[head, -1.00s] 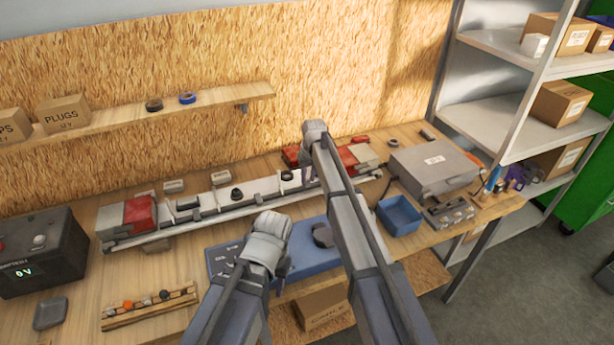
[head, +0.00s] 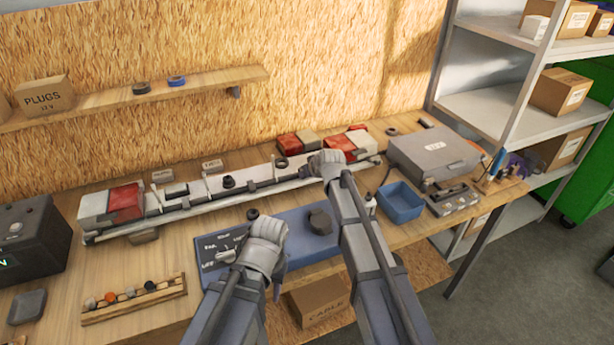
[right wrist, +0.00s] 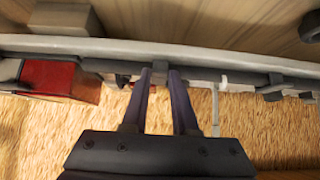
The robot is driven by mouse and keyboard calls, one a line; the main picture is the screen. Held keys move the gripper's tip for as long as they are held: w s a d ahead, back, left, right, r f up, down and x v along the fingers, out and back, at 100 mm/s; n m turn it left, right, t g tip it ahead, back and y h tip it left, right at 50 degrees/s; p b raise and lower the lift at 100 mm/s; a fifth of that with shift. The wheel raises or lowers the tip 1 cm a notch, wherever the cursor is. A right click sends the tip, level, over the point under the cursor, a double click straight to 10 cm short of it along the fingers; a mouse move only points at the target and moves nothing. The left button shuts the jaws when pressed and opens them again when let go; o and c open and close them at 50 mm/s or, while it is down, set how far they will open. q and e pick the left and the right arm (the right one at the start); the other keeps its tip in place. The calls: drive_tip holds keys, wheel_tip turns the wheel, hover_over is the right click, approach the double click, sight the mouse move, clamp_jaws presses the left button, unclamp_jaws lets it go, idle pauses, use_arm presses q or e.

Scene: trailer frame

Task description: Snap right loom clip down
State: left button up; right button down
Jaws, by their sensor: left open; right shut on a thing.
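The trailer frame, a long pale beam (head: 207,188) with a dark loom along its front, runs across the bench with red and white lamps (head: 125,203) at its ends. My right gripper (head: 304,172) is at the beam's right half, and it also shows in the right wrist view (right wrist: 161,72). Its fingers are shut on a small dark piece at the loom, probably the right loom clip; the fingers mostly hide it, and I cannot tell whether it is down. Another clip (head: 273,169) stands further left. My left gripper (head: 279,278) is open and empty above the blue panel box.
The blue panel box (head: 327,243) with knobs lies in front of the beam. A blue bin (head: 400,203) and a grey case (head: 434,157) stand to the right. A wooden strip (head: 135,299) with coloured plugs lies front left, and a dark battery box (head: 33,236) is at far left.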

idle(0.4)
drive_tip(key=c, duration=0.7)
unclamp_jaws()
drive_tip(key=p+v, duration=0.5)
drive_tip(key=v, duration=0.2)
drive_tip(key=shift+s+r+p, duration=0.25)
drive_tip(key=shift+s+p, duration=0.05)
drive_tip(key=shift+d, duration=0.1)
